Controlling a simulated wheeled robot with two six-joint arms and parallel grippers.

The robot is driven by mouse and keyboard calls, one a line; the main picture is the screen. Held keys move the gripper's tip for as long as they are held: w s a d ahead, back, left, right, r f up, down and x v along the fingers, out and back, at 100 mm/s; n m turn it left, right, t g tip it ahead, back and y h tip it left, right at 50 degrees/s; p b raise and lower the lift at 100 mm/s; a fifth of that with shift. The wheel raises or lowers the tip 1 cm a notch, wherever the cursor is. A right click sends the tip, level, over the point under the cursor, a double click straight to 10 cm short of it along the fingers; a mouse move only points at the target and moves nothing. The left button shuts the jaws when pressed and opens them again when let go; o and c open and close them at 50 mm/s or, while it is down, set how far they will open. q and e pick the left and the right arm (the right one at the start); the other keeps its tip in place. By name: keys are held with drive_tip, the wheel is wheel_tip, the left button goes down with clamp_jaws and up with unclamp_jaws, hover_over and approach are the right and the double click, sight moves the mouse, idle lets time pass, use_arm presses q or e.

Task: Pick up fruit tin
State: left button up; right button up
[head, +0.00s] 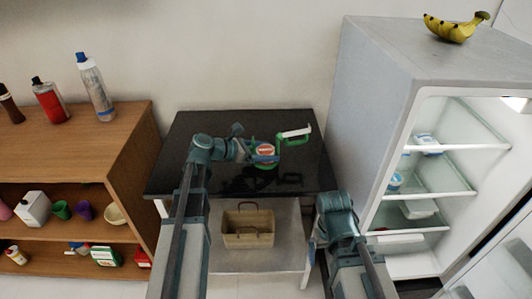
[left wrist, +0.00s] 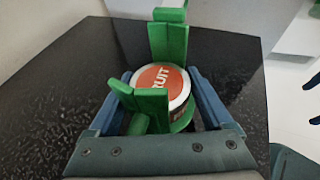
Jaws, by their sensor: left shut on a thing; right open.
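The fruit tin (head: 264,149) is a short round can with a white rim and an orange-red lid, near the middle of the black tabletop. In the left wrist view its lid (left wrist: 160,80) shows part of the word "FRUIT". My left gripper (head: 260,155) reaches it from the left and is shut on it, with blue fingers on both sides in the wrist view. Green upright pieces (left wrist: 172,40) stand around the tin, and a green rim shows under it. Whether the tin touches the table is hard to tell. My right gripper (left wrist: 315,100) shows only as two separated dark blue tips, open.
A green piece with a white top (head: 297,133) stands right of the tin. A tan basket (head: 248,232) sits on the shelf below the black table (head: 205,125). A wooden shelf (head: 60,140) with bottles is left; an open fridge (head: 385,90) topped with bananas (head: 455,28) is right.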

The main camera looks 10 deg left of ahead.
sight(266, 150)
use_arm(q)
wheel_tip(266, 150, up, 10)
drive_tip(key=p, duration=1)
